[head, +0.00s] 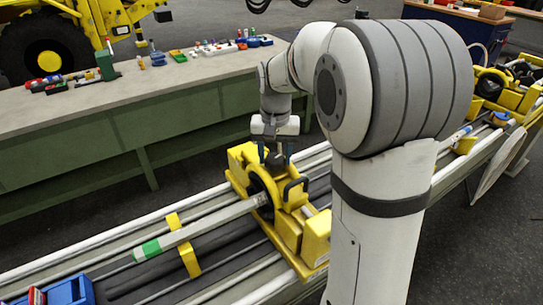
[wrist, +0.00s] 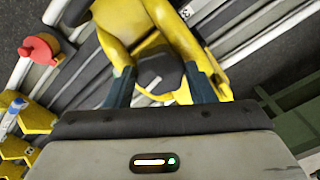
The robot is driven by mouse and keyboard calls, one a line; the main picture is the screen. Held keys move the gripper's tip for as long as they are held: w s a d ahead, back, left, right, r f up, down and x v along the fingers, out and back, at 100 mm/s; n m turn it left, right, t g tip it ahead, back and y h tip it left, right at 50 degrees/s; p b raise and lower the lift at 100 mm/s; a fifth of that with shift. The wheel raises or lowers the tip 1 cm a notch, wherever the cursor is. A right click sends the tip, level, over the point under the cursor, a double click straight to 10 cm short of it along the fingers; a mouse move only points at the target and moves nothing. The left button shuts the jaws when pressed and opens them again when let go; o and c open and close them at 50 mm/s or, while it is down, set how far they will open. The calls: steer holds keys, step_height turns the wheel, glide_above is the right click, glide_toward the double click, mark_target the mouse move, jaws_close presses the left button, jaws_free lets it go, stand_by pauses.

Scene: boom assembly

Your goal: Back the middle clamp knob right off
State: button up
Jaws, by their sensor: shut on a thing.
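My gripper (head: 277,160) points down over the yellow clamp (head: 289,228) on the rail bed in the head view. In the wrist view, its two dark fingers (wrist: 160,78) stand on either side of a dark knob (wrist: 158,64) with a white mark on its top, and the gripper is shut on it. The knob sits on the yellow clamp body (wrist: 133,38). In the head view the fingers largely hide the knob. A grey bar with a green end (head: 151,249) runs into the clamp's dark ring.
A yellow block (head: 183,246) supports the bar on the rails, and a blue bin (head: 70,290) stands at bottom left. A green bench (head: 120,105) with small items stands behind. Another yellow clamp (head: 490,83) is at far right. A red part (wrist: 40,47) shows in the wrist view.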

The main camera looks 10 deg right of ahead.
steer(key=n, duration=0.4)
steer(key=shift+s+f+n, duration=0.2)
steer(key=shift+n, duration=0.1)
steer(key=n, duration=0.3)
steer(key=shift+n, duration=0.3)
steer(key=n, duration=0.4)
steer(key=shift+b, duration=0.35)
steer(key=shift+n, duration=1.8)
steer(key=o, duration=1)
steer(key=shift+r, duration=0.2)
steer(key=shift+c, duration=0.2)
